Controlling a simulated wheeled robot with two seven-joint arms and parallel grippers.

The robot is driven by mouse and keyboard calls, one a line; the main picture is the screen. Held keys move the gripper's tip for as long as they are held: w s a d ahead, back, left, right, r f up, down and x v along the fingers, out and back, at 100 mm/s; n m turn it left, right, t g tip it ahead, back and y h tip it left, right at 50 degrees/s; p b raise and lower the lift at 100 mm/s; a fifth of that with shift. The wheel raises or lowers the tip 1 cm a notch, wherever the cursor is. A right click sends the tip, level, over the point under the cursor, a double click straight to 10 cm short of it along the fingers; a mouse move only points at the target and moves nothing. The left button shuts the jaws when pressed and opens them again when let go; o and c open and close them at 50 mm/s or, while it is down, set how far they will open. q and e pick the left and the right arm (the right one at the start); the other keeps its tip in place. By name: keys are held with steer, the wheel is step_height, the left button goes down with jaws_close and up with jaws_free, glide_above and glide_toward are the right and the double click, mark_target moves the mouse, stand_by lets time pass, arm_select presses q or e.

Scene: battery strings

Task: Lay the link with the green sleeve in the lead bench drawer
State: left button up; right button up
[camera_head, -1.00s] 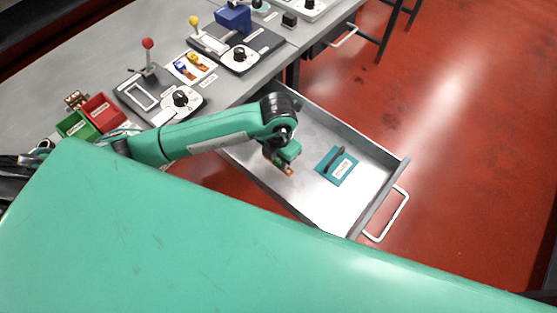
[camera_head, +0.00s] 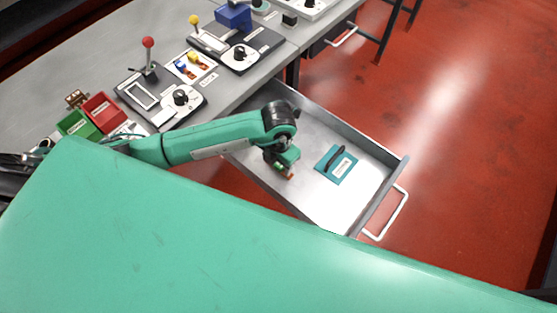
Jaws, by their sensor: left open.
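The bench drawer (camera_head: 322,208) is pulled out, and its metal floor shows. My left gripper (camera_head: 285,170) is over the left part of the drawer, pointing down, with its jaws open. A small link with a copper end (camera_head: 290,177) and a bit of green shows right at the fingertips, partly hidden by the gripper. I cannot tell whether it touches the drawer floor. My right gripper is not in view.
A teal block with a dark handle (camera_head: 337,165) lies in the drawer, right of the gripper. On the bench are a red bin (camera_head: 102,111), a green bin (camera_head: 77,124), a red-knobbed lever unit (camera_head: 160,98) and a white tray (camera_head: 204,66) with blue- and yellow-sleeved links.

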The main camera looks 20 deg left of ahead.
arm_select(q)
step_height(320, 180, up, 7)
steer(key=shift+r+b, duration=0.2)
steer(key=shift+b, duration=0.6)
step_height(320, 180, up, 5)
steer(key=shift+f, duration=0.1)
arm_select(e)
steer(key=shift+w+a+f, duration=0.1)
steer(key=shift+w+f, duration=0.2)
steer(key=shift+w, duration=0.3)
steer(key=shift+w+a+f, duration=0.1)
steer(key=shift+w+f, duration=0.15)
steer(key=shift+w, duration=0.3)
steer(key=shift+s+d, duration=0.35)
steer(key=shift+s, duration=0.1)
